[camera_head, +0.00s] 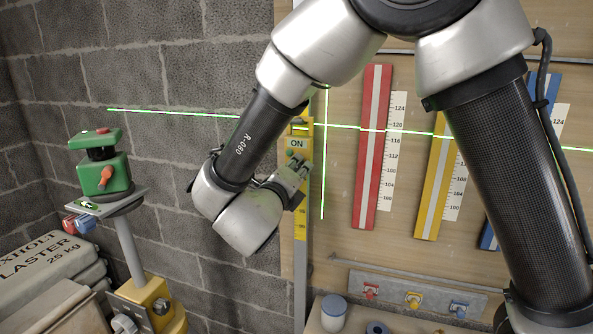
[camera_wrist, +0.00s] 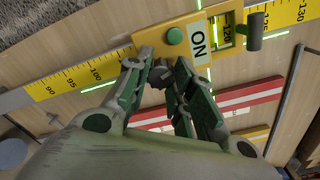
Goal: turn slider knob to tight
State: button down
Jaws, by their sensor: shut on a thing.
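The yellow slider (camera_head: 301,128) with its ON label sits on a vertical yellow-marked rule at the left edge of the wooden board. The wrist view shows the slider (camera_wrist: 200,14) close up, with a window reading near 120, a green button (camera_wrist: 175,36) and a dark cylindrical handle (camera_wrist: 254,32) at its far end. My gripper (camera_head: 299,170) is at the slider's lower part. In the wrist view my gripper (camera_wrist: 162,66) has its two green-grey fingers closed around a small dark knob (camera_wrist: 159,76). The fingers partly hide the knob, and its turn position cannot be read.
A green laser unit (camera_head: 104,174) stands on a post at left. Its green lines cross the wall and board. Red (camera_head: 373,150) and yellow (camera_head: 435,190) strips with scales hang right of the slider.

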jog(key=shift+m, duration=0.8)
jog(key=c, duration=1.2)
grip_release()
jog(key=v, duration=1.2)
